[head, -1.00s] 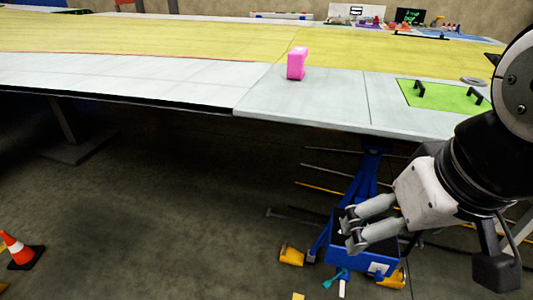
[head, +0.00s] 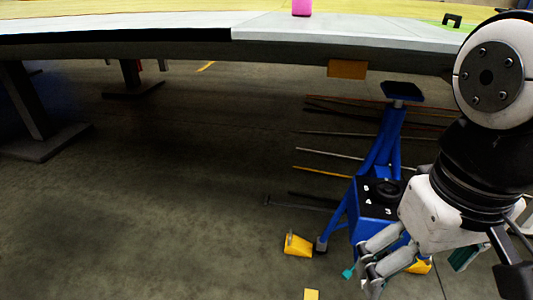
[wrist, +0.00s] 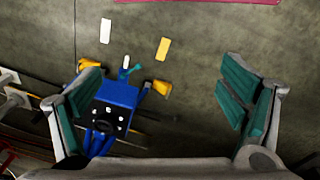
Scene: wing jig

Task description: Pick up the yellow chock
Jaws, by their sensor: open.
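A yellow chock (head: 297,245) lies on the floor left of the foot of a blue stand (head: 377,208). A second yellow chock (head: 418,267) is on the stand's right, partly hidden behind my gripper (head: 374,272). Two yellow chocks also show in the wrist view, one at the left (wrist: 88,64) and one nearer the middle (wrist: 161,88), on either side of the blue stand. My gripper is open and empty, its green-padded fingers wide apart in the wrist view (wrist: 163,92). It is above the floor, apart from both chocks.
The wing table (head: 330,32) spans the top, with a pink block (head: 301,8) on it. Long rods (head: 330,153) lie behind the stand. A teal tool (head: 349,272) and a yellow floor patch (head: 311,295) are near the stand. Floor at the left is open.

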